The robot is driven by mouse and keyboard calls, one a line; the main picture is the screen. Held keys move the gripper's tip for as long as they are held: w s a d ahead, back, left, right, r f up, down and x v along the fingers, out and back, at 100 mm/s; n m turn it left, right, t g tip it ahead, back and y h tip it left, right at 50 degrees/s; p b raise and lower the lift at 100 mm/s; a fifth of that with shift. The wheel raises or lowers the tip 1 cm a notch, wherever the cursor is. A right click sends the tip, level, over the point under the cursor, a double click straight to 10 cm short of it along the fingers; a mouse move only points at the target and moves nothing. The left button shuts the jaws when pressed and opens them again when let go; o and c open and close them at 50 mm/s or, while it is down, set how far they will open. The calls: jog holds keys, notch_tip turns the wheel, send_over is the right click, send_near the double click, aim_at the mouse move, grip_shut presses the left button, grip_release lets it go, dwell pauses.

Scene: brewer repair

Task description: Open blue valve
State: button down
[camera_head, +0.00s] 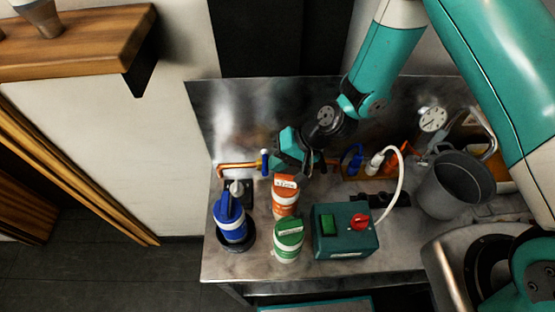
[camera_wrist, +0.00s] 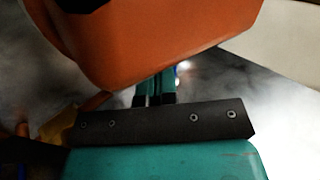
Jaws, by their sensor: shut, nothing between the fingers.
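The blue valve handle (camera_head: 265,162) stands upright on a copper pipe (camera_head: 237,165) at the back of the steel counter. My gripper (camera_head: 288,158) is just right of the handle, behind the orange canister (camera_head: 285,197). In the wrist view my gripper's teal fingers (camera_wrist: 154,84) are together, with nothing between them. A large orange surface (camera_wrist: 165,40) fills the top of that view and hides the fingertips. A small blue patch shows just right of the fingers there; I cannot tell whether it is the valve. I see no clear contact between gripper and handle.
A blue canister (camera_head: 230,222) and a green canister (camera_head: 287,240) stand at the front. A teal box (camera_head: 343,230) with a red knob and white hose is right of them. A grey pot (camera_head: 450,185) stands further right. The steel back wall is close behind.

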jog(key=shift+s+a+m+t+b, duration=0.2)
jog(key=shift+a+m+t+b, duration=0.15)
jog(key=shift+a+b, duration=0.2)
jog(key=shift+s+a+m+t+b, duration=0.25)
jog(key=shift+a+m+b, duration=0.1)
jog(key=shift+a+b, duration=0.15)
jog(key=shift+w+r, duration=0.1)
jog(key=b+v, duration=0.3)
jog(key=v, duration=1.4)
jog(key=shift+d+r, duration=0.1)
jog(key=shift+d, duration=0.05)
